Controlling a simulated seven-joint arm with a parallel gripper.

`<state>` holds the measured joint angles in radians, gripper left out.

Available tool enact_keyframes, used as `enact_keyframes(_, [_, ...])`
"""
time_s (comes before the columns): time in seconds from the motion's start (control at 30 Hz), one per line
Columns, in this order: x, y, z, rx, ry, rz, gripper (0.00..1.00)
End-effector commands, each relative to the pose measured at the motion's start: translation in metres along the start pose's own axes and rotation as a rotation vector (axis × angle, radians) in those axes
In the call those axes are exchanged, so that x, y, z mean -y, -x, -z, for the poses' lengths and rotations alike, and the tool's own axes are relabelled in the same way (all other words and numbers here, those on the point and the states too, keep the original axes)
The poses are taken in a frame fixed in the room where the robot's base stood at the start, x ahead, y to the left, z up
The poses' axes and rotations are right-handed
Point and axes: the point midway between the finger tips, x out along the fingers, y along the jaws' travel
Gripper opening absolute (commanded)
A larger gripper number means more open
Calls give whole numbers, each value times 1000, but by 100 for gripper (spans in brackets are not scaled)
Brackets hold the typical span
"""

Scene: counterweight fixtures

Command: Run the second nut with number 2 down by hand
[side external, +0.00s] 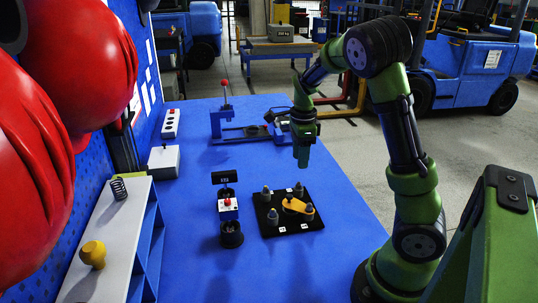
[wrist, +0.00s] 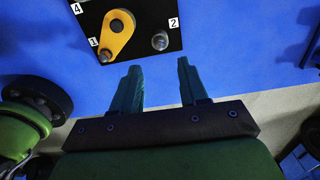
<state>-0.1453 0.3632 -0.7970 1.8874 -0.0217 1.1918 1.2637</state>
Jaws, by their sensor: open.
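A black square plate (side external: 270,233) lies on the blue table and carries several upright posts and small white number labels. In the wrist view the plate (wrist: 140,40) shows labels 1, 2 and 4. A grey, shiny round-topped piece (wrist: 160,41) stands beside label 2 (wrist: 173,23); whether it is a nut or a bare stud I cannot tell. A yellow lever (wrist: 117,38) runs from a dark round hub to the piece at label 1; it also shows in the side view (side external: 294,205). My gripper (wrist: 158,72) is open and empty, apart from the plate; in the side view (side external: 302,160) it hangs above the table.
A small stand with a red button (side external: 228,203) is left of the plate. A blue fixture (side external: 240,135) lies behind. A white shelf (side external: 105,235) with a spring and a yellow knob, and red gloves (side external: 35,150), line the left. Table right of the plate is clear.

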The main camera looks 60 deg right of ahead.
Motion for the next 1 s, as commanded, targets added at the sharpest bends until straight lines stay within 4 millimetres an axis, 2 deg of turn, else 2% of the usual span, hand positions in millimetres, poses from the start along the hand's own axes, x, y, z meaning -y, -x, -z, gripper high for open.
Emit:
enact_keyframes(0.03, [1, 14, 0, 4, 1, 6, 44])
enact_keyframes(0.2, [1, 52, 0, 2, 1, 5, 44])
enact_keyframes(0.4, [0, 80, 0, 1, 0, 2, 44])
enact_keyframes(0.53, [0, 88, 0, 0, 0, 1, 44])
enact_keyframes(0.87, [0, 89, 0, 0, 2, 0, 44])
enact_keyframes(1.0, [3, 88, 1, -3, 85, 14, 44])
